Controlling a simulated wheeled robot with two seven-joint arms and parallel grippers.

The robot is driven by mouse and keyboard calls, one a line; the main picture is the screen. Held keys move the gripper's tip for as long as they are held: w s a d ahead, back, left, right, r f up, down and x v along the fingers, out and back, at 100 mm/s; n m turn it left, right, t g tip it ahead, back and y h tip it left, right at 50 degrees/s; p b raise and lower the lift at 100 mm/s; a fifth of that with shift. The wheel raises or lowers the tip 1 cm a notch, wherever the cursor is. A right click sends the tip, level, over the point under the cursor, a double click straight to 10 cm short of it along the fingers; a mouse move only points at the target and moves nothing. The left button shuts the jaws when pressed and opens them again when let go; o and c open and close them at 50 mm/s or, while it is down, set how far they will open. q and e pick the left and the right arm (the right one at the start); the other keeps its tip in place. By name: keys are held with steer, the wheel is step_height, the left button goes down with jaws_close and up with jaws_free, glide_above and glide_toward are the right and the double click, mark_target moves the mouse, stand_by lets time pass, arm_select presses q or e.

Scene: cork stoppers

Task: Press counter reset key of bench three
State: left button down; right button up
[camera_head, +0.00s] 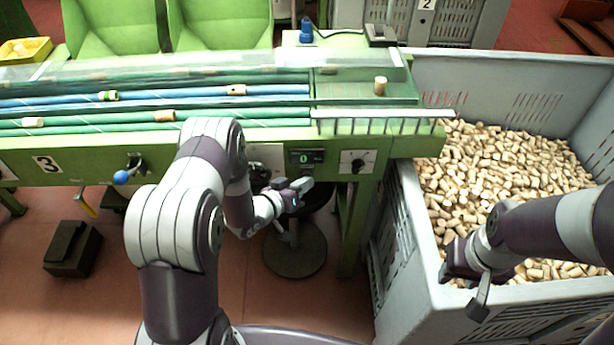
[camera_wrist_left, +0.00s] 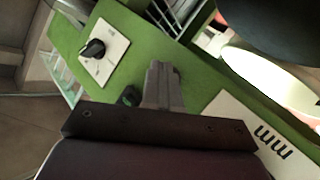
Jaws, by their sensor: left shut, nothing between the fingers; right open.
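A small dark counter (camera_head: 305,157) on that front shows what looks like a green 0. My left gripper (camera_head: 306,184) is shut and empty just below the counter. In the left wrist view its closed fingers (camera_wrist_left: 163,72) are over the green panel; contact cannot be told. A dark rounded part (camera_wrist_left: 130,96) lies beside them, partly hidden; I cannot tell whether it is the reset key. My right gripper (camera_head: 474,284) is open over the cork crate.
A black rotary knob on a white plate (camera_head: 345,168) is right of the counter; this knob (camera_wrist_left: 93,48) also shows in the left wrist view. A grey crate (camera_head: 397,230) of corks stands at the right. A blue-ended lever (camera_head: 121,177) sticks out at the left.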

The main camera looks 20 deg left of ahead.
arm_select(q)
steer(key=shift+s+d+p, duration=0.2)
steer(key=shift+s+p, duration=0.1)
steer(key=shift+s, duration=0.55)
steer(key=shift+s+d+p, duration=0.25)
steer(key=shift+s, duration=0.55)
steer(key=shift+s+d+p, duration=0.2)
steer(key=shift+s+p, duration=0.05)
steer(key=shift+s, duration=0.55)
steer(key=shift+s+d+p, duration=0.25)
steer(key=shift+s, duration=0.55)
